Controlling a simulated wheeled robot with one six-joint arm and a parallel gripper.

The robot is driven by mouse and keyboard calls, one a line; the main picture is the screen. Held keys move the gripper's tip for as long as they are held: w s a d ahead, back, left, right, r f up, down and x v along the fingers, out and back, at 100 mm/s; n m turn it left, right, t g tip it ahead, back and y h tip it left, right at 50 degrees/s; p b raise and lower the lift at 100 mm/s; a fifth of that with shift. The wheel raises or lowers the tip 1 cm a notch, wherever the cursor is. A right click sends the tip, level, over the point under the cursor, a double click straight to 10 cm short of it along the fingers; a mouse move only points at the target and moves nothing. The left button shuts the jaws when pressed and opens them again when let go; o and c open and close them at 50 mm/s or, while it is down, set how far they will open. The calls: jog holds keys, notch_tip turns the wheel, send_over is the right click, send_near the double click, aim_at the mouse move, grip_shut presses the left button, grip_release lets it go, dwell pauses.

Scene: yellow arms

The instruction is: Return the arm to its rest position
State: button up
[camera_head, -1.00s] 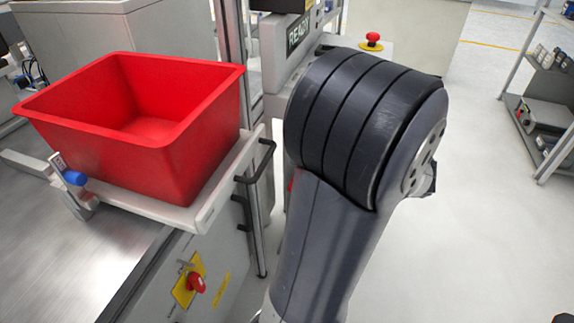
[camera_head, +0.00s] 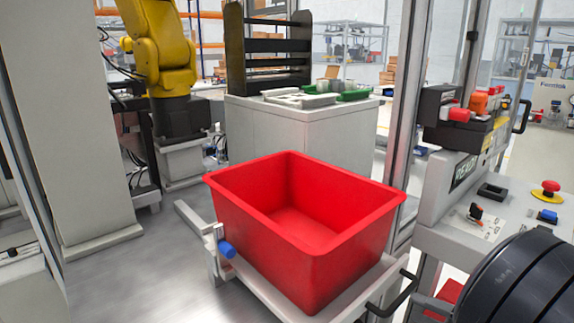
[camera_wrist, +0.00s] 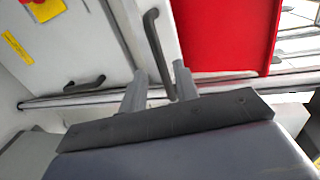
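My arm (camera_head: 525,285) shows in the head view only as a dark, ribbed joint at the lower right corner. A dark handle and a pale panel show beyond the fingers. The empty red bin (camera_head: 250,228) is apart from the gripper, and it also shows at the upper right of the wrist view (camera_wrist: 225,35).
The red bin stands on a pale ledge (camera_head: 352,305) with a black handle (camera_head: 395,295). To its right is a control station with a red emergency button (camera_head: 548,190). A yellow robot arm (camera_head: 160,50) and a white cabinet (camera_head: 300,140) stand behind. A grey column (camera_head: 75,120) is at left.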

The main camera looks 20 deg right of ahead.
aim_at(398, 297)
jog(key=shift+x, duration=2.95)
